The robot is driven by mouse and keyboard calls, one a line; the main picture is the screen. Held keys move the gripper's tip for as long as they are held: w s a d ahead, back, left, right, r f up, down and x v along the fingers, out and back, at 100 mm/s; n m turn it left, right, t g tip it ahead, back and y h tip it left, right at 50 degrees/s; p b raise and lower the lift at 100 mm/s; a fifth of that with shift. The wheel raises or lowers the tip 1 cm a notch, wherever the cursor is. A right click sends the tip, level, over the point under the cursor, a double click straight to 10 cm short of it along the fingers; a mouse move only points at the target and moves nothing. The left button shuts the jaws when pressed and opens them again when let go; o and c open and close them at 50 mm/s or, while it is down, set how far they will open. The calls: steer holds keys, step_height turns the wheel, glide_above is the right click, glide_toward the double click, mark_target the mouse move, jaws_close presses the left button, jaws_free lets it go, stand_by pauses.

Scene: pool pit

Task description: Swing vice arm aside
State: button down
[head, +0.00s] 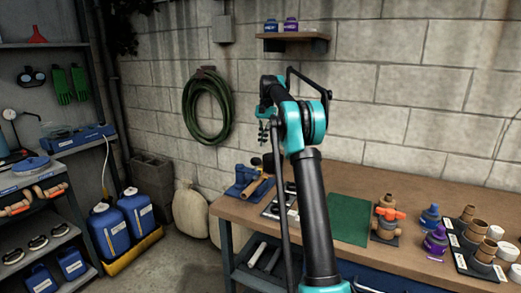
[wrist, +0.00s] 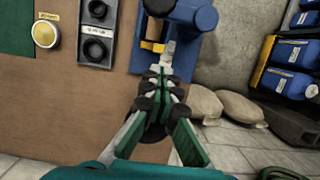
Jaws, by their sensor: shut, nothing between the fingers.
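The blue vice (head: 244,178) stands at the left end of the wooden bench, with a tan cylindrical piece (head: 257,186) at its jaws. In the wrist view the vice (wrist: 190,18) is at the top. A pale grey bar (wrist: 169,52) runs from it toward my fingertips; I cannot tell whether this is the vice arm. My gripper (wrist: 160,78) is shut and empty, its tips close below the bar. I cannot tell whether they touch it. In the head view my gripper (head: 268,130) hangs above and behind the vice, partly hidden by my arm.
The bench (head: 370,178) holds a green mat (head: 348,220), a pipe fitting with an orange handle (head: 387,213) and several fittings and bottles at right. A wall shelf (head: 292,36) is above.

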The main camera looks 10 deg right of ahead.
mark_target(248, 170)
steer(key=s+a+f, duration=0.1)
steer(key=f, duration=0.1)
steer(key=s+a+f, duration=0.1)
steer(key=s+f, duration=0.1)
steer(key=f, duration=0.1)
steer(key=s+a+f, duration=0.1)
steer(key=f, duration=0.2)
steer(key=shift+s+a+f, duration=0.15)
steer(key=shift+s+f, duration=0.1)
steer(key=shift+s, duration=0.05)
steer(key=shift+s+a, duration=0.2)
